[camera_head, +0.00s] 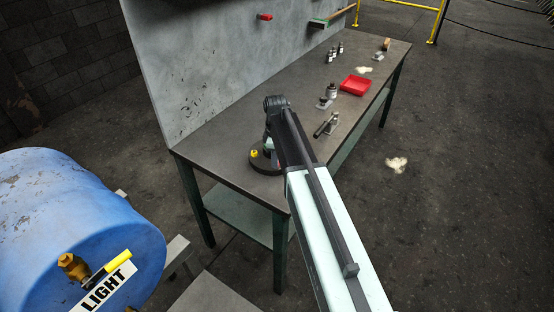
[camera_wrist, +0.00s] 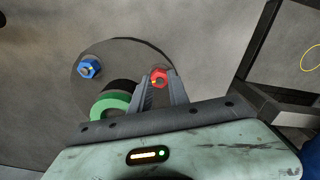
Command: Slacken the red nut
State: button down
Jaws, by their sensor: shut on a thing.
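The red nut (camera_wrist: 159,78) shows in the wrist view between the two fingers of my gripper (camera_wrist: 160,88). The fingers are shut on it from both sides. The nut sits on a round dark plate (camera_wrist: 119,52), which also shows on the bench in the head view (camera_head: 262,169). A blue nut (camera_wrist: 89,67) sits on the same plate to the left. A green ring (camera_wrist: 108,108) lies around a dark centre, partly hidden by my gripper. In the head view my arm hides the red nut and my fingertips. A small yellow part (camera_head: 254,153) shows at the plate's left.
The bench (camera_head: 222,146) has a red tray (camera_head: 355,85), dark bottles (camera_head: 335,52) and small metal parts (camera_head: 327,124) farther back. A grey back panel (camera_head: 215,65) rises behind it. Open floor lies to the right.

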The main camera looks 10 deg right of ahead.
jog(key=shift+s, duration=0.1)
jog(key=c, duration=1.2)
grip_release()
jog(key=shift+c, duration=0.2)
jog(key=shift+r, duration=0.1)
notch_tip(320, 180, up, 8)
jog(key=p, duration=0.8)
